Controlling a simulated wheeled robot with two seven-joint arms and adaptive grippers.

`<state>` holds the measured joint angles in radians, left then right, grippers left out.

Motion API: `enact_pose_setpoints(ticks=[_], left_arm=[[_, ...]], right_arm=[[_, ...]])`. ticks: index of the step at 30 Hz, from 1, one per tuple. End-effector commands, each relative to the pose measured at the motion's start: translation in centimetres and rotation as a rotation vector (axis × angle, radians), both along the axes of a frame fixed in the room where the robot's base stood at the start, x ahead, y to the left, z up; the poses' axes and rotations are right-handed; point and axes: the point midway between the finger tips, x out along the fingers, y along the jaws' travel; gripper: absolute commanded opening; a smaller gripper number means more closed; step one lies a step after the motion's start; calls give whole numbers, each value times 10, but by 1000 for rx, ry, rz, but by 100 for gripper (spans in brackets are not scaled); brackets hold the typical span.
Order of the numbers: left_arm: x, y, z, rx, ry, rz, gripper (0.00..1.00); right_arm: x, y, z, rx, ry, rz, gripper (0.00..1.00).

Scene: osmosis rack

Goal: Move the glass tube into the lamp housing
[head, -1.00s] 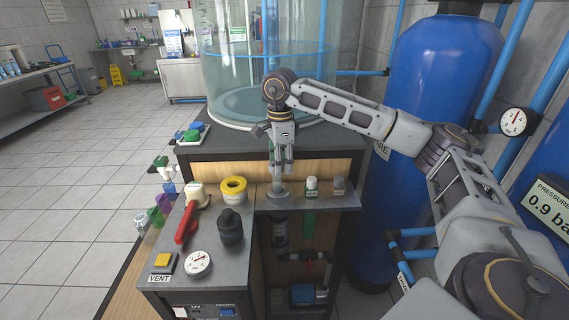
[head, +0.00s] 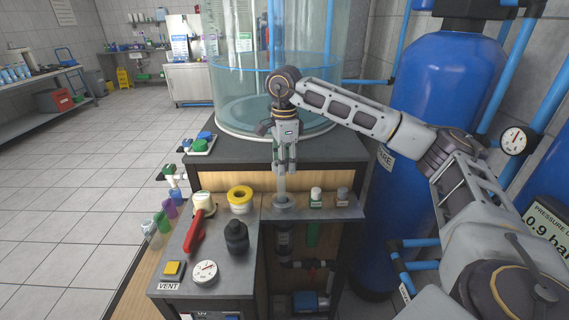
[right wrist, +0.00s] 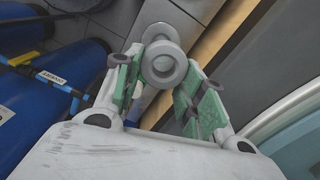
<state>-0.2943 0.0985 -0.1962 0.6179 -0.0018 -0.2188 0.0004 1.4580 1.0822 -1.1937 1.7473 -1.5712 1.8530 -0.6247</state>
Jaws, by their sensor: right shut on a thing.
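My right gripper (head: 286,165) points straight down and is shut on the upper part of the slim, pale glass tube (head: 282,185). The tube hangs upright under the fingers, and its lower end meets a round grey collar (head: 283,203) on the shelf. I cannot tell how deep it reaches. The collar sits above a dark cylinder (head: 284,242) under the shelf; together they appear to be the lamp housing. In the right wrist view, the green-padded fingers (right wrist: 160,88) flank a grey round end in line with a wider grey ring beyond. My left gripper is out of view.
Two small capped vials (head: 316,196) stand right of the collar. A yellow ring (head: 240,194), a black knob (head: 236,238), a red-handled valve (head: 194,232) and a gauge (head: 205,273) are to the left. A large clear tank (head: 230,95) stands behind; a blue vessel (head: 440,110) stands at right.

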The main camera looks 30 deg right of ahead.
Motion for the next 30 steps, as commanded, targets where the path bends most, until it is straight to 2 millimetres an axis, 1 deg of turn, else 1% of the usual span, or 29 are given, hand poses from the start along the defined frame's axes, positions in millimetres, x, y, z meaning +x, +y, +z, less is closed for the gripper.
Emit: enact_pose_setpoints(ticks=[1,10,30], left_arm=[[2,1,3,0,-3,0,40],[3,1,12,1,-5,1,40],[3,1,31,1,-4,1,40]], right_arm=[[0,0,4,0,0,0,27],[0,0,16,-1,0,-1,27],[0,-1,45,-1,0,-1,27]])
